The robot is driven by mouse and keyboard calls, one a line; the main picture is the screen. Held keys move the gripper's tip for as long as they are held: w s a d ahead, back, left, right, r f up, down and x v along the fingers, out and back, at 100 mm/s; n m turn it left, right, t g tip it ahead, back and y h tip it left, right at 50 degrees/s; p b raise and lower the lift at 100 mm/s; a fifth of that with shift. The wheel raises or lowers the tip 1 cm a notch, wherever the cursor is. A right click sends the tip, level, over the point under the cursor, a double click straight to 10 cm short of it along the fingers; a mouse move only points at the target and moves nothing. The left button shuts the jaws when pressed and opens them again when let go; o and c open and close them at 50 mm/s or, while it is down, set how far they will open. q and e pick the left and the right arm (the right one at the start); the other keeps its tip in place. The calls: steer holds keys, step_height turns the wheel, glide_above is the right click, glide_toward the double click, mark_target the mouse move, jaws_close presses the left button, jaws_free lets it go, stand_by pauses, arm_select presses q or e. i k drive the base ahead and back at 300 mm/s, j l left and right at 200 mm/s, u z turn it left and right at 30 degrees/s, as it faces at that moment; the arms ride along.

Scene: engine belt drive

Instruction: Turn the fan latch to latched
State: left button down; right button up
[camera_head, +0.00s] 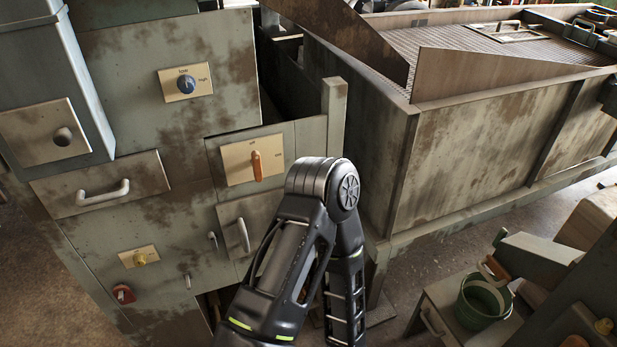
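A grey-green, rust-stained cabinet stands at the left. An orange lever (257,166) points roughly upright on a cream plate (237,161) on its front; the small lettering there is unreadable, so I cannot be sure it is the fan latch. A yellow knob (140,259) and a red fitting (123,293) are lower on the front. One of my black arms rises from the bottom centre and bends in front of the cabinet's right side. Neither gripper shows.
Handles stick out from the cabinet, including a wide drawer handle (103,192) and a door handle (243,235). A large rusty box (470,160) fills the right back. A green bucket (484,302) stands at the lower right. Bare floor (30,285) shows at the lower left.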

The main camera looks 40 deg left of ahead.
mark_target(212, 239)
steer(key=u, duration=2.15)
